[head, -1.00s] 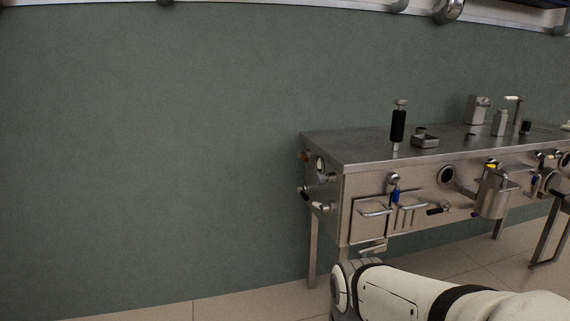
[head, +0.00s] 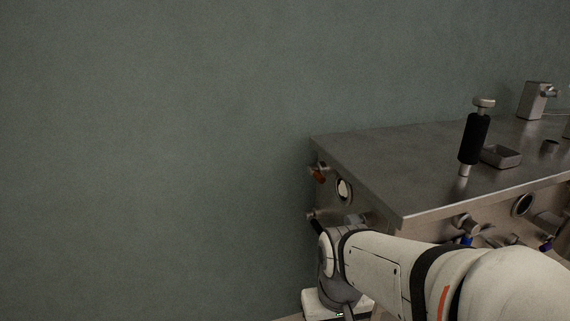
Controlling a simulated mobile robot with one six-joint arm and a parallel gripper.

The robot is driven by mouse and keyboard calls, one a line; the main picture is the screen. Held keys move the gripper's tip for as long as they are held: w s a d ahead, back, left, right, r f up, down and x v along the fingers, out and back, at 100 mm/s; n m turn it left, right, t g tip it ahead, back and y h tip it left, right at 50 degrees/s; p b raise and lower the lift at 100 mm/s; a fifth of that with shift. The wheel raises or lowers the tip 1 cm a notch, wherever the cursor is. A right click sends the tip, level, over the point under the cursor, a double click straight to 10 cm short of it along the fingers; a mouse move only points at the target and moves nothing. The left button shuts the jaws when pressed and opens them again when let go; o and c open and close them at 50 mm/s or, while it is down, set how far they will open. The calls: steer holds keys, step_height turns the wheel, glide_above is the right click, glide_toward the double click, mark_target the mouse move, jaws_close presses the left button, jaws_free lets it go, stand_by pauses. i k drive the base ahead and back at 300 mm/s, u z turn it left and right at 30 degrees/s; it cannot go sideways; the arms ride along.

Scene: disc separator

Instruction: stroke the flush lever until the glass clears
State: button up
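A steel bench-like machine stands at the right. An upright lever with a black grip and steel knob (head: 474,137) rises from its top; I cannot tell for sure that it is the flush lever. A round glass port (head: 344,190) is on the left end panel, with a pale face. Another round port (head: 524,205), dark inside, is on the front panel. I cannot tell which one is the glass in question. My arm crosses the lower right and hides part of the front panel. My gripper is not in view.
The steel top (head: 390,165) has a small square tray (head: 501,156) beside the lever and a metal block (head: 536,100) farther back. A small orange-brown fitting (head: 319,173) juts from the left end panel. A bare green-grey wall (head: 150,150) fills the left, with no objects before it.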

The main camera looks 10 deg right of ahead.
mark_target(309, 215)
steer(key=i, duration=0.35)
steer(key=u, duration=0.1)
steer(key=k, duration=0.5)
steer(key=z, duration=0.9)
steer(key=k, duration=1)
steer(key=u, duration=0.45)
steer(key=i, duration=1.5)
steer(key=u, duration=0.05)
